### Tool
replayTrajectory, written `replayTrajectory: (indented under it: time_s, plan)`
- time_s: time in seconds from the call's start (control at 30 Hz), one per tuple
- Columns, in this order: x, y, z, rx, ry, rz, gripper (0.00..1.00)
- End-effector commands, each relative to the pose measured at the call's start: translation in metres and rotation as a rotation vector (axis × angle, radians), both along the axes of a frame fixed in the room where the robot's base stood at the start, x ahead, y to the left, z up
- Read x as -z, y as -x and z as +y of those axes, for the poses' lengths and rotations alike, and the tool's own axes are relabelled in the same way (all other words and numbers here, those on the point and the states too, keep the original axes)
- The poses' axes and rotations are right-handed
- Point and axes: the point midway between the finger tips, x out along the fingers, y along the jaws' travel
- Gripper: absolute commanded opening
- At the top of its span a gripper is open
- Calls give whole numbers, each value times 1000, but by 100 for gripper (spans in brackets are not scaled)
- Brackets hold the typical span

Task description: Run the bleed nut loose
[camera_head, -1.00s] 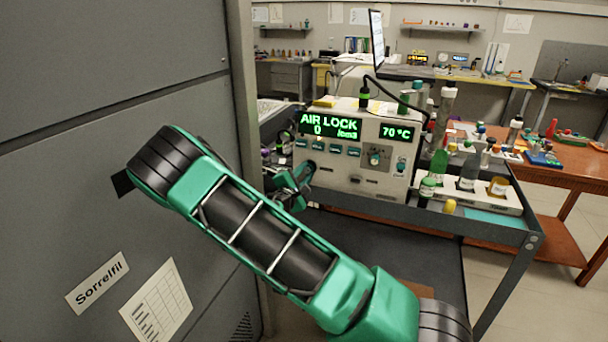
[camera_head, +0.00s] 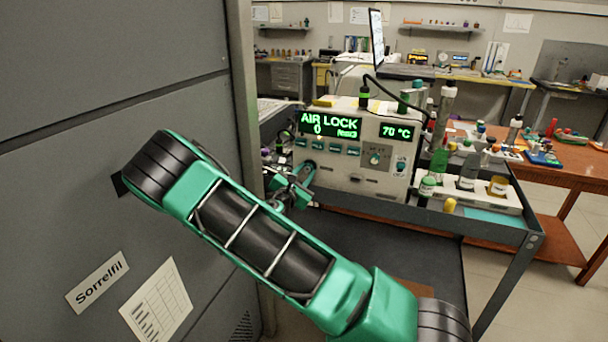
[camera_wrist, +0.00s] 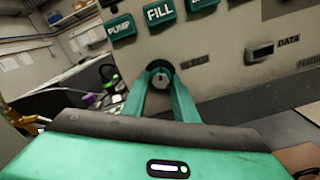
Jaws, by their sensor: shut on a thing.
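The particle classifier (camera_head: 345,166) is a pale box on the cart. Its green display reads AIR LOCK with a 0 below, and a smaller one reads 70 °C. The bleed nut (camera_wrist: 160,79) is a small grey round piece low on the classifier's front, below the FILL button (camera_wrist: 159,13). In the wrist view my two green fingertips sit on either side of the nut, shut on it. In the head view my gripper (camera_head: 306,176) is at the lower left of the front panel, and the nut is hidden there.
A grey cabinet (camera_head: 100,60) with a Sorrelfil label stands close on the left. The dark cart (camera_head: 480,226) holds bottles and a tall tube right of the classifier. A cable (camera_head: 392,92) arches above it. A wooden table (camera_head: 560,185) stands at the right.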

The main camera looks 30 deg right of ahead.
Motion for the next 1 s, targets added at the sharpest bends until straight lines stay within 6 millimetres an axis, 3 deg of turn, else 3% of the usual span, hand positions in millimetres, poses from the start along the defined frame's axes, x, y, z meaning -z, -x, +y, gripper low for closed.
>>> replayTrajectory:
  time_s: [0.37,0.4,0.47,0.8,1.0]
  plan:
    - [-4,-4,2,-8,5,-6,4]
    - [-4,-4,2,-8,5,-6,31]
    - [-4,-3,1,-7,5,-5,45]
    - [-2,0,2,-3,3,-1,45]
    - [-1,13,21,-4,3,0,45]
